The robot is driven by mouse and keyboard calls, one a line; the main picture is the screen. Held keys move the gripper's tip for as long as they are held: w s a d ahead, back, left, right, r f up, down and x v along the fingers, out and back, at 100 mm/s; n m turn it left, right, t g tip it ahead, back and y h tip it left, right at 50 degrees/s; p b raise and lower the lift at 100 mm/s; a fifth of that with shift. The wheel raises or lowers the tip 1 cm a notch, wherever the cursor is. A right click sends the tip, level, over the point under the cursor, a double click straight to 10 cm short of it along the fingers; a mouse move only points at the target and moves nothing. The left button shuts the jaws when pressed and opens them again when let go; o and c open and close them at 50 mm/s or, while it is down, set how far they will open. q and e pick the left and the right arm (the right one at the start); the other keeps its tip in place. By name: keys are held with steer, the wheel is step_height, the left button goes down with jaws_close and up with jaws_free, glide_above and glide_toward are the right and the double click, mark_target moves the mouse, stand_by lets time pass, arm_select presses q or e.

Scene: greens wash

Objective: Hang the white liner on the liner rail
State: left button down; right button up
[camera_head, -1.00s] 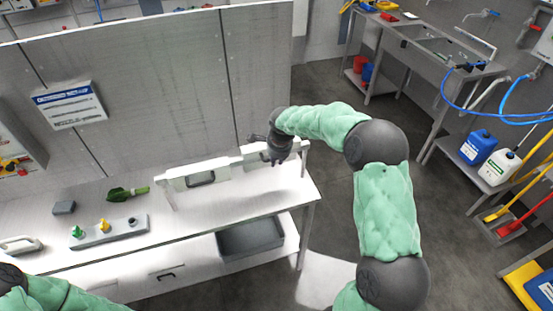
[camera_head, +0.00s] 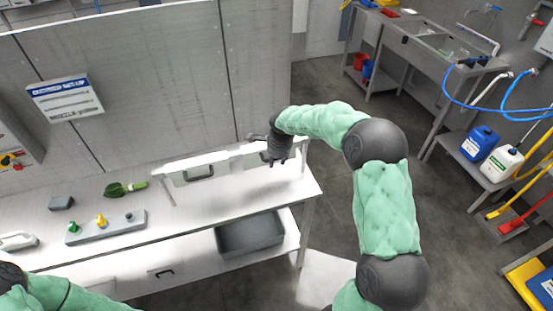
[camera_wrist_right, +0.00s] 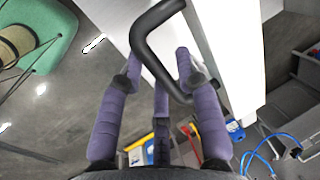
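A low white rail-like frame (camera_head: 169,190) stands on the white worktop and carries a white panel (camera_head: 218,173) with a dark handle. A second white piece (camera_head: 248,158) shows just right of it, partly hidden by my right gripper (camera_head: 277,158). I cannot tell for certain which white piece is the liner. In the right wrist view, the fingers of my right gripper (camera_wrist_right: 158,68) are spread apart. A black handle (camera_wrist_right: 142,45) on a white panel (camera_wrist_right: 236,45) passes across and between them; firm contact is not clear. My left gripper is out of view.
A grey block with coloured knobs (camera_head: 108,227), a green brush (camera_head: 120,189) and a small grey block (camera_head: 61,203) lie left on the worktop (camera_head: 190,218). A grey bin (camera_head: 248,236) sits below. The worktop front right is clear.

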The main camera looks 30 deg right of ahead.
stand_by(0.3)
steer(key=d+v, duration=0.1)
steer(key=v, duration=1.1)
steer(key=s+a+f+n+g+y+b, duration=0.15)
steer(key=a+f+n, duration=0.5)
steer(key=f, duration=0.75)
steer(key=s+a+f+n+y+b, duration=0.2)
steer(key=s+a+f+n, duration=0.1)
steer(key=a+f, duration=0.85)
steer(key=s+a+f+n+b, duration=0.1)
steer(key=s+a+f+n, duration=0.2)
steer(key=s+f, duration=0.3)
steer(key=s+a+f+n+g+y+b, duration=0.1)
steer(key=s+a+f+n, duration=0.1)
steer(key=s+f, duration=0.5)
steer(key=s+a+f+n+b, duration=0.1)
steer(key=s+a+f+n, duration=0.2)
steer(key=s+f, duration=0.3)
steer(key=shift+s+a+f+n+b, duration=0.15)
steer(key=shift+s+a+n+b, duration=0.25)
steer(key=shift+s+a, duration=0.25)
